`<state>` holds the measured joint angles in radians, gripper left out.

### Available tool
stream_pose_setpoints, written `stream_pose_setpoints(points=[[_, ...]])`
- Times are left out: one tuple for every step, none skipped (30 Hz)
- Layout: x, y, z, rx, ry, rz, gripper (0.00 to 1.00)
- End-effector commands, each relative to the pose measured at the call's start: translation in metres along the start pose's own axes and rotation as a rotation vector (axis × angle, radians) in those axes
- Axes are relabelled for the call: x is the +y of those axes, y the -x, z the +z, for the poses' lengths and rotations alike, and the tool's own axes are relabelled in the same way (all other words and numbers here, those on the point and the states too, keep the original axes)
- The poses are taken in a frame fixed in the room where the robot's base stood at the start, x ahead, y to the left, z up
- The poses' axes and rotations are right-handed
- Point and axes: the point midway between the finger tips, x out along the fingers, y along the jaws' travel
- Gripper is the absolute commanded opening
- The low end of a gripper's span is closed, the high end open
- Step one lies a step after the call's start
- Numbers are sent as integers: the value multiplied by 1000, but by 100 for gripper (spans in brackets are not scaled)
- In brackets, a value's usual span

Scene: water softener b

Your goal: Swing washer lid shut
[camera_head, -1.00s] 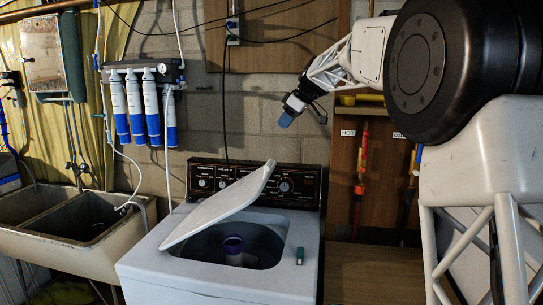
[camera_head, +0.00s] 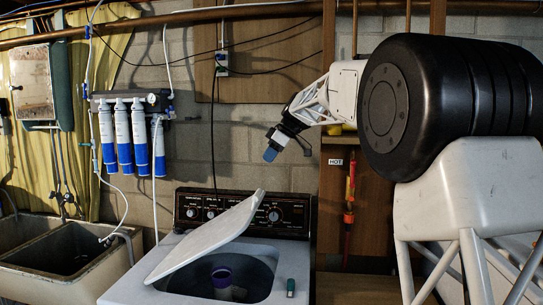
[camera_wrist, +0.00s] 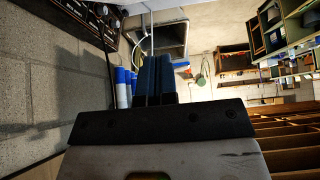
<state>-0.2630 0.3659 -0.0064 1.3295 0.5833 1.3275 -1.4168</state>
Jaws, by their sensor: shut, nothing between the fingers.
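The white washer (camera_head: 255,250) stands at the bottom middle of the head view. Its lid (camera_head: 208,238) is raised part way, tilted with its right end up, over the open tub. A purple-topped agitator (camera_head: 222,273) shows inside the tub. My gripper (camera_head: 271,153) is above and behind the lid's raised end, in front of the block wall, with clear air between them in the picture. Its blue fingers are together and empty; they also show in the wrist view (camera_wrist: 155,78). The lid is not clearly visible in the wrist view.
A small green object (camera_head: 290,287) sits on the washer top, right of the tub opening. The control panel (camera_head: 245,211) rises behind the lid. Sinks (camera_head: 65,255) stand at the left, and blue-and-white filters (camera_head: 131,137) hang on the wall. A wooden cabinet (camera_head: 345,215) is at the right.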

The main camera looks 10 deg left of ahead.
Motion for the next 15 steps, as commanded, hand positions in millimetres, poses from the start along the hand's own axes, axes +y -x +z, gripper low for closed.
stream_pose_setpoints(points=[[0, -8, 0, 0, 0, -2, 0], [0, -12, 0, 0, -1, -2, 0], [0, -17, 1, -1, -1, -2, 0], [0, -22, 1, -1, -1, -2, 0], [0, -26, 1, -1, -1, -2, 0], [0, -32, 1, -1, -1, -2, 0], [0, -37, 1, -1, -1, -1, 0], [0, -41, 0, -1, -1, -1, 0], [0, -48, 0, -1, -1, -2, 0], [0, -52, 0, -1, 0, -2, 0], [0, -57, 0, -1, 0, -1, 0], [0, -63, 0, -1, 0, -1, 0], [0, -67, 0, -1, 0, -1, 0], [0, -72, 0, -1, -1, -1, 0], [0, -77, 0, -1, -1, -1, 0]])
